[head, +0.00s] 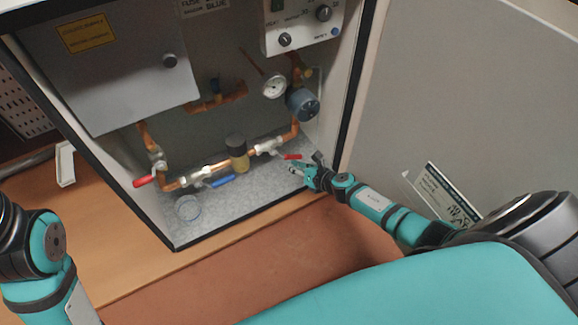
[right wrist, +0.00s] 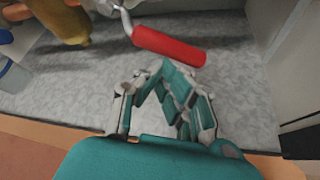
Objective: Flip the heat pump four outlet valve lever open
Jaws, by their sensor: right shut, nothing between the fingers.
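A valve with a red lever (head: 292,157) sits on the right end of the lower copper pipe inside the open cabinet. The same red lever (right wrist: 170,46) lies across the upper middle of the right wrist view, tilted down to the right. My right gripper (head: 295,168) is just below and in front of this lever. In the right wrist view its fingers (right wrist: 162,72) are closed together and empty, close under the lever; I cannot tell whether they touch it. No label shows which lever is the outlet valve's. Only links of my left arm show; its gripper is out of view.
Another red lever (head: 145,181) and a blue lever (head: 220,181) are further left on the pipework. A yellow-brown pump part (head: 238,158) stands between valves. A gauge (head: 272,86) is above. The cabinet's right wall edge (head: 350,110) is close to my right gripper.

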